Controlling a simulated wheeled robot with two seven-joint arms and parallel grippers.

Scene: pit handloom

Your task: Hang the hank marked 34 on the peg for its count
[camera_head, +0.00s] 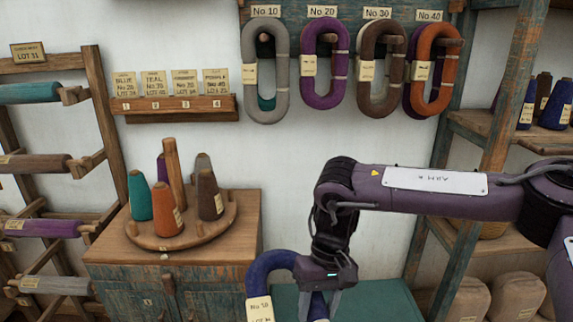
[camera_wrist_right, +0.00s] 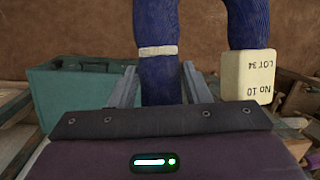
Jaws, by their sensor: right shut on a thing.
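A dark blue hank (camera_head: 268,266) hangs from my right gripper (camera_head: 320,298) at the bottom of the head view, its lower part cut off. In the right wrist view the hank (camera_wrist_right: 158,75) passes between the fingers of my right gripper (camera_wrist_right: 158,88), which is shut on it. Its cream tag (camera_wrist_right: 250,78) reads No 10, LOT 34, upside down. The peg board (camera_head: 342,10) carries labels No 10 (camera_head: 266,11), No 20 (camera_head: 322,11), No 30 (camera_head: 377,13) and No 40 (camera_head: 429,15). A grey hank (camera_head: 281,75) hangs under No 10, with teal behind it. My left gripper is out of view.
Purple (camera_head: 310,87), brown (camera_head: 366,88) and orange (camera_head: 446,85) hanks hang under the other labels. A round stand of cones (camera_head: 184,238) tops a wooden cabinet (camera_head: 104,250) at left. A teal case (camera_head: 375,300) lies below my arm. Shelves stand at right.

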